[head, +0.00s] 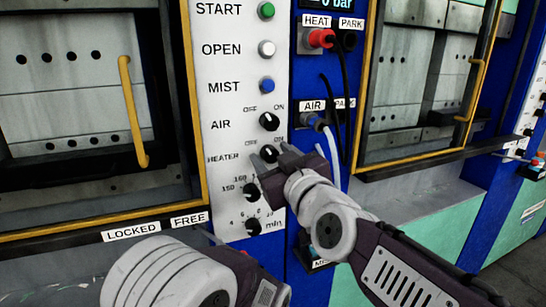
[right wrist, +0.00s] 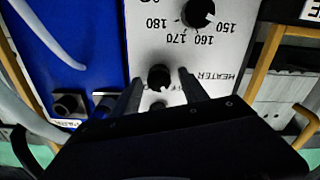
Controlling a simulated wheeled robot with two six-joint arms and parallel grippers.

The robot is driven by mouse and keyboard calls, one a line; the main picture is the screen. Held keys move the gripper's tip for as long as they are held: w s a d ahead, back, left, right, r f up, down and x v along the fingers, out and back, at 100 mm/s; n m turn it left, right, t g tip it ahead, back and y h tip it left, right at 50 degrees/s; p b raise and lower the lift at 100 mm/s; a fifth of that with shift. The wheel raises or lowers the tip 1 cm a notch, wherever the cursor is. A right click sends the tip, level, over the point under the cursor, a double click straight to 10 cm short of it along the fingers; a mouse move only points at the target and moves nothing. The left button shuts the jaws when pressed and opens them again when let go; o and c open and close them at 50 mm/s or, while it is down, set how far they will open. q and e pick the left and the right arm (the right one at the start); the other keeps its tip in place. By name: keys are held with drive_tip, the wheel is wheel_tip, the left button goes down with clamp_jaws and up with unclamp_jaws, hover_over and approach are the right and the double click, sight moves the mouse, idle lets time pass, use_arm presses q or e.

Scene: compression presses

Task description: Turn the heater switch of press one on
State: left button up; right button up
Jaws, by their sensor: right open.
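The heater switch (head: 270,152) is a small round black knob beside the HEATER label on the white control panel (head: 217,104). My right gripper (head: 272,156) is open at this knob and partly covers it in the head view. The right wrist view is upside down and shows the knob (right wrist: 159,77) between the two finger tips, one on each side. Clear contact cannot be told. A light mark on the knob seems to point toward the OFF label, which is partly hidden by my gripper. My left gripper is not in view; only my left arm shows at the bottom.
The air switch (head: 269,121) sits just above, the temperature dial (head: 251,192) and timer dial (head: 253,226) below. Cables hang from sockets on the blue strip (head: 300,75) to the right. A yellow door handle (head: 133,112) stands out at the left.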

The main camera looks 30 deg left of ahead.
clamp_jaws()
drive_tip(key=shift+m, duration=0.4)
drive_tip(key=m, duration=0.5)
drive_tip(key=shift+w+d+m+b, duration=0.1)
drive_tip(key=shift+d+m+b, duration=0.05)
drive_tip(key=shift+m+b, duration=0.25)
drive_tip(key=m, duration=0.5)
drive_tip(key=shift+m, duration=0.4)
unclamp_jaws()
